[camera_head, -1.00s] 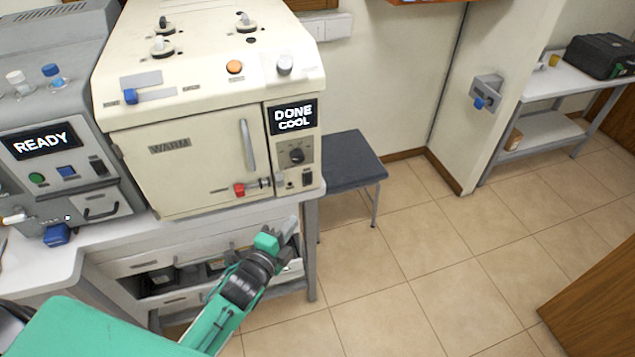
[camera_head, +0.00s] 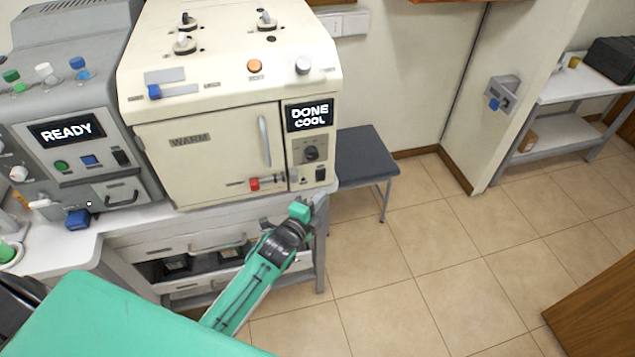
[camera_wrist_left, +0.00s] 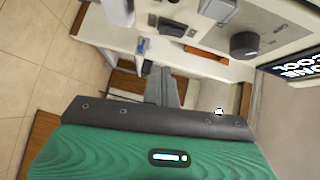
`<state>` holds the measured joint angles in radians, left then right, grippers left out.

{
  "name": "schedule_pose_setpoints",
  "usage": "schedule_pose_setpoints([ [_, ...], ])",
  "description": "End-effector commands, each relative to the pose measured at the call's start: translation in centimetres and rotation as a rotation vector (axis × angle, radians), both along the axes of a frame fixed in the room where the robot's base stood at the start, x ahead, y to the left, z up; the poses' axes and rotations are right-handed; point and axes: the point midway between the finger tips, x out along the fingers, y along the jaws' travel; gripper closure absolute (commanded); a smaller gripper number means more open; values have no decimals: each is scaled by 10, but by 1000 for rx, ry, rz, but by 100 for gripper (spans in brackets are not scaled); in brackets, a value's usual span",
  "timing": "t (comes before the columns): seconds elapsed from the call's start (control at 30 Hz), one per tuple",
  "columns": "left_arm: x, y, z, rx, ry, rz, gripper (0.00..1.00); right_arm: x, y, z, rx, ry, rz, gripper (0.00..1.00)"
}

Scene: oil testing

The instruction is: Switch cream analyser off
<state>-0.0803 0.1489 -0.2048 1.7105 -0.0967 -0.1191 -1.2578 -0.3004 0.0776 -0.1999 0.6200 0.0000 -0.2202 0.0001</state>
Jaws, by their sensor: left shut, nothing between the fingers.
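The cream analyser (camera_head: 215,165) stands on the bench in the head view, with its door closed. Its lit display (camera_head: 309,115) reads "DONE COOL" and also shows at the right edge of the left wrist view (camera_wrist_left: 295,66). Below it are a black knob (camera_head: 312,153), also in the left wrist view (camera_wrist_left: 243,45), and a small black rocker switch (camera_head: 320,174). I cannot tell the switch's position. My left gripper (camera_head: 318,202) is shut and empty, just below the panel's lower right corner, seemingly apart from it. My right gripper is not in view.
A grey machine (camera_head: 70,165) reading "READY" stands at left. The bench (camera_head: 60,245) has drawers and an open shelf. A dark stool (camera_head: 365,155) stands right of the analyser. A red-ended handle (camera_head: 254,184) protrudes from the analyser's front. The tiled floor at right is clear.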

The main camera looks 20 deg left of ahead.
Motion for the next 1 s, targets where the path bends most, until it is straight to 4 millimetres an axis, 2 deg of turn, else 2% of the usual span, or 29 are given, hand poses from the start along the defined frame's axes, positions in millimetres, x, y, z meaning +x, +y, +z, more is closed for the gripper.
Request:
schedule_pose_setpoints([
  [0.1, 20, -2, 2, 0, 0, 1, 100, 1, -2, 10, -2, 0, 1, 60],
  [0.4, 45, 17, -4, 1, 0, 0, 100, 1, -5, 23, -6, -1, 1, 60],
  [0.87, 48, 19, -7, 0, -1, 0, 100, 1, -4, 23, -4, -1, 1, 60],
  [1.0, 50, 21, -11, 12, -20, 0, 100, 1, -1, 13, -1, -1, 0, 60],
])
